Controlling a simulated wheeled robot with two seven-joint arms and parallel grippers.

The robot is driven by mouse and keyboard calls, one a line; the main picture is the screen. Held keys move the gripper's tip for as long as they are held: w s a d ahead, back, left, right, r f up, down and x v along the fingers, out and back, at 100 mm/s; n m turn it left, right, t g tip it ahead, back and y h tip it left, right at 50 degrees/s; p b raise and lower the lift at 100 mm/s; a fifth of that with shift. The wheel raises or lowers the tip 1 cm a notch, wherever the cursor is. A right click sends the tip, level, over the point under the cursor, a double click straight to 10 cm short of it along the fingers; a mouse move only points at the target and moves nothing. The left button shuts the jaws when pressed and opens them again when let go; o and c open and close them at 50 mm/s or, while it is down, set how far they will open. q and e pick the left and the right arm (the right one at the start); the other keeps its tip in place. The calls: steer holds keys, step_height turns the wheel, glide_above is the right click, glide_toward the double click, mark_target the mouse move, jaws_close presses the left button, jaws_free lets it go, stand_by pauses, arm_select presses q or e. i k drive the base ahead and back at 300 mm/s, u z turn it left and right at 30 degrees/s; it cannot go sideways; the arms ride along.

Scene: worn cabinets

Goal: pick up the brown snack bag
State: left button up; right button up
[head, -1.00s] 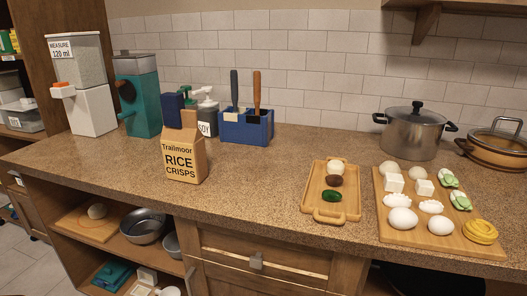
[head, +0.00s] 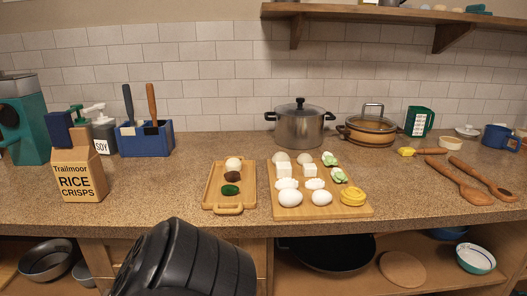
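The brown snack bag (head: 80,178) stands upright on the counter at the left in the head view. It is labelled "Trailmoor RICE CRISPS". A dark blue block-like shape shows at its top; I cannot tell whether it is part of the bag or stands behind it. Neither of my grippers shows in this view. A black ribbed part of my own arm reaches in at the bottom, right of the bag and apart from it in the picture.
Behind the bag stand a teal dispenser (head: 22,130), a soy bottle (head: 103,137) and a blue utensil holder (head: 146,139). A small wooden tray (head: 231,209) and a larger board (head: 345,212) with food lie right. Bare counter separates bag and tray.

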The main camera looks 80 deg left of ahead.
mark_target(78, 170)
steer(key=k, duration=2.05)
steer(key=u, duration=0.85)
